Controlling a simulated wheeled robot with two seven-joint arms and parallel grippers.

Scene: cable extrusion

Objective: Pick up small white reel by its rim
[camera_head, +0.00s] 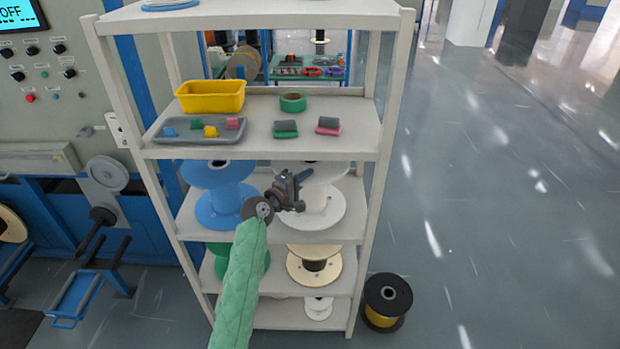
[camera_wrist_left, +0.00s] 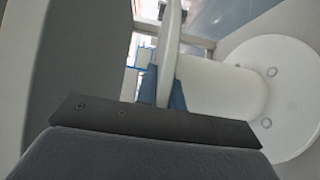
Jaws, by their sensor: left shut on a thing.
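A white reel (camera_head: 325,209) stands on the middle shelf, its upper flange just under the shelf above. My left gripper (camera_head: 305,177) reaches in over its left front and hides part of it. In the left wrist view, the blue fingers (camera_wrist_left: 163,88) are shut on the thin rim of a white flange (camera_wrist_left: 170,40). The white core and the other flange (camera_wrist_left: 275,85) show to the right. Smaller white reels (camera_head: 318,308) sit on the bottom shelf. My right gripper is not in view.
The shelf rack (camera_head: 385,110) has uprights on both sides. A blue reel (camera_head: 220,205) stands to the left on the same shelf. A cream reel (camera_head: 313,270) is below. A black reel with yellow (camera_head: 386,300) stands on the floor at right, with open floor beyond.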

